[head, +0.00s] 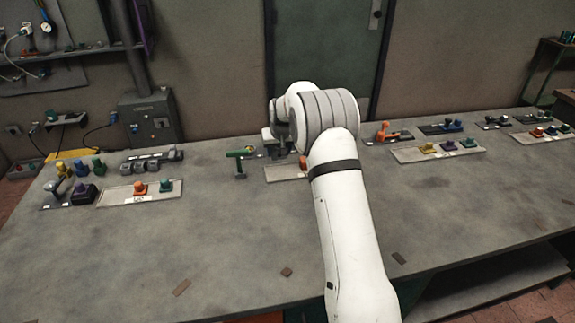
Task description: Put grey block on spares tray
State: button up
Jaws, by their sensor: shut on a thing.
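My gripper (270,136) is at the middle of the bench, mostly hidden behind my white arm. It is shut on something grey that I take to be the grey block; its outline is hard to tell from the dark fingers. It is just above or at the back left part of a pale tray (283,175), which also has an orange piece on it, partly covered by my arm. I cannot tell whether the held thing touches the tray. The tray labels are too small to read, so I cannot tell which is the spares tray.
A green-handled tool (240,153) stands close left of my gripper. A pale tray (112,196) with orange and teal pieces lies at the left, another (408,155) with coloured pieces at the right. A grey jointed object (152,162) lies back left. The front bench is mostly clear.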

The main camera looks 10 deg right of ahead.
aim_at(279, 171)
jog(key=shift+f, duration=2.9)
jog(key=shift+f, duration=0.2)
jog(key=o, duration=1.1)
jog(key=shift+r, duration=0.1)
